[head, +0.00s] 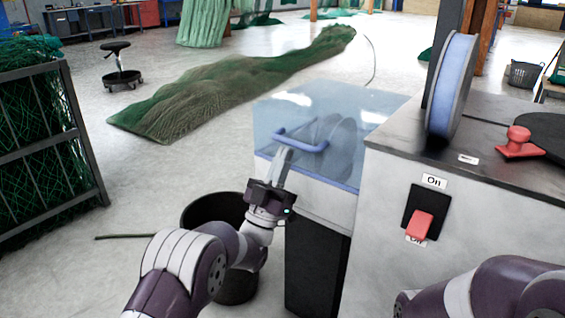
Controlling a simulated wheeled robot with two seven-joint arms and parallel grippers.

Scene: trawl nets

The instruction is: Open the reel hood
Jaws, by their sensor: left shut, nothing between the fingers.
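The reel hood (345,108) is a clear blue box cover on the left part of the grey machine, and it looks closed. A reel shows faintly through it. Its blue bar handle (308,147) is on the side facing me. My left gripper (284,158) is shut and empty, with its fingers pointing up at the handle's left end. The fingertips overlap the handle in the picture; I cannot tell whether they touch it. Part of my right arm shows at the bottom right, but its gripper is out of view.
The machine's cabinet (385,190) carries a red switch (420,223), a blue spool (451,88) and a red knob (519,143). A black bin (212,210) stands behind my left arm. A net rack (75,130) is at left; a long net pile (235,85) lies beyond on open floor.

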